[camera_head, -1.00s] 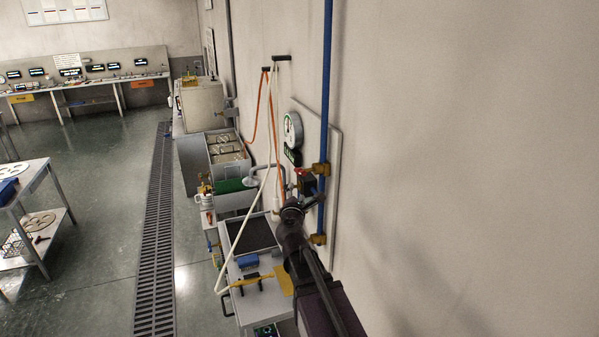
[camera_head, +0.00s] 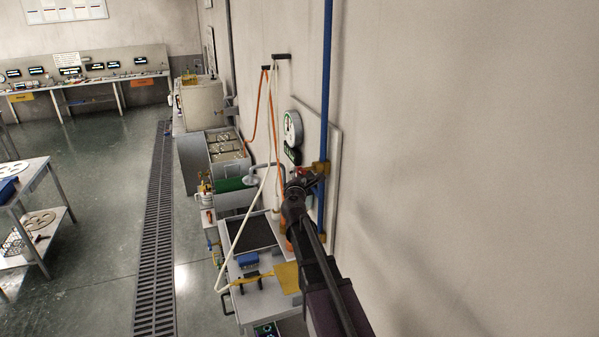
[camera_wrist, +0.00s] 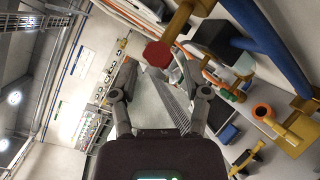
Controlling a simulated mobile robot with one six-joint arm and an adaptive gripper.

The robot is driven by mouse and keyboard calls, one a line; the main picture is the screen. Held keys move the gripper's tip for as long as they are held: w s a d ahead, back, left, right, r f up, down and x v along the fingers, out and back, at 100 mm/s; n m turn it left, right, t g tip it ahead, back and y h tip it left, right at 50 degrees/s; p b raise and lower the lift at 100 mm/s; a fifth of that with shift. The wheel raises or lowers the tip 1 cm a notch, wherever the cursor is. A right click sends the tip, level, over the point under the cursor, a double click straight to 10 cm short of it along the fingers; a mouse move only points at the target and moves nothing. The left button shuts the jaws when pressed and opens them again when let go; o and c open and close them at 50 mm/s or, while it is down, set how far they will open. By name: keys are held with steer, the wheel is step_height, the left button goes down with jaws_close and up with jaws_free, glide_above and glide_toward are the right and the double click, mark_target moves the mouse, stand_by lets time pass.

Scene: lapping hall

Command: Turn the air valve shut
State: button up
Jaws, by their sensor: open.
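The air valve shows in the wrist view as a red knob (camera_wrist: 158,54) on a brass fitting (camera_wrist: 183,18). In the head view, a bit of its red (camera_head: 303,171) shows beside the blue pipe (camera_head: 322,205), just above my gripper (camera_head: 297,184). In the wrist view, my gripper (camera_wrist: 156,66) is open, with one finger on each side of the picture. The red knob appears between the fingertips, near their level in the picture. I cannot tell whether they touch it. My gripper hides part of the valve in the head view.
A round gauge (camera_head: 292,129) is on the wall panel above the valve. Brass clamps hold the blue pipe. Orange and white hoses (camera_head: 273,130) hang at the left. A cart (camera_head: 262,298) with tools stands below. A black box (camera_wrist: 222,40) sits close to the right finger.

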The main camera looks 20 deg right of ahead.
mark_target(299, 170)
steer(key=shift+x, duration=1.95)
steer(key=shift+c, duration=0.2)
jaws_close()
